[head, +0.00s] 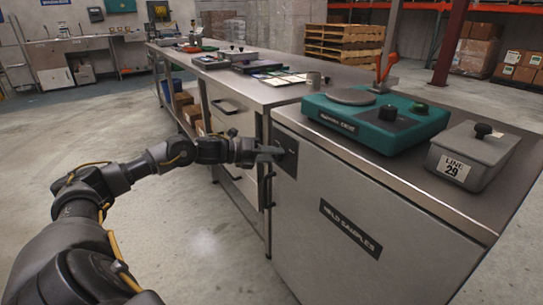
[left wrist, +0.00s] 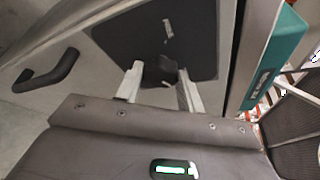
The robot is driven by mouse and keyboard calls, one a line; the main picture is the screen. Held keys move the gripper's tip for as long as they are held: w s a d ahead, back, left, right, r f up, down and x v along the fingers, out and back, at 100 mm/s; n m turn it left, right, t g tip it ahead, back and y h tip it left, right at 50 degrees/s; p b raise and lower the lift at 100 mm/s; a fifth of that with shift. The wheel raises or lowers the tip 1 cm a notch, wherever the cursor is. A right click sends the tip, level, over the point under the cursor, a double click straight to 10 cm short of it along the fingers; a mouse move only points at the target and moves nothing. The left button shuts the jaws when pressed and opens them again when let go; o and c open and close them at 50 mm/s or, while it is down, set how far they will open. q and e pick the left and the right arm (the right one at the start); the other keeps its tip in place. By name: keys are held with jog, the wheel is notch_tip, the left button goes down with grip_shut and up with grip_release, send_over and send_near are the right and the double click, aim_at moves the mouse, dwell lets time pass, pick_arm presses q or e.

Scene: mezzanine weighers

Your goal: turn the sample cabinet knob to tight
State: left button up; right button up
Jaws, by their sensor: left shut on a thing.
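The sample cabinet (head: 325,215) is a grey metal door under the bench top, with a "HELD SAMPLES" label (head: 350,228). A dark plate (head: 288,163) sits at its upper left corner. My left gripper (head: 272,153) reaches this plate from the left and hides the knob in the head view. In the left wrist view the small black knob (left wrist: 168,69) stands on the dark plate (left wrist: 195,50), between the two pale fingers of my left gripper (left wrist: 160,82), which is shut on it. Pale marks show on the plate above and below the knob. My right gripper is not in view.
A black door handle (left wrist: 50,72) is beside the plate. On the bench top (head: 290,110) stand a teal weigher (head: 375,122) and a grey box (head: 470,155) marked "LINE 29". Drawers (head: 235,120) adjoin on the left. The floor at left is clear.

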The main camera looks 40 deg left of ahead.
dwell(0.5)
pick_arm(q)
jog(key=o, duration=1)
jog(key=v, duration=0.4)
jog(key=shift+a+f, duration=0.1)
jog(key=shift+a, duration=0.05)
jog(key=p, duration=0.4)
send_near(274, 156)
jog(key=s+r, duration=0.1)
jog(key=s, duration=0.1)
jog(key=shift+w+a, duration=0.15)
jog(key=shift+a, duration=0.15)
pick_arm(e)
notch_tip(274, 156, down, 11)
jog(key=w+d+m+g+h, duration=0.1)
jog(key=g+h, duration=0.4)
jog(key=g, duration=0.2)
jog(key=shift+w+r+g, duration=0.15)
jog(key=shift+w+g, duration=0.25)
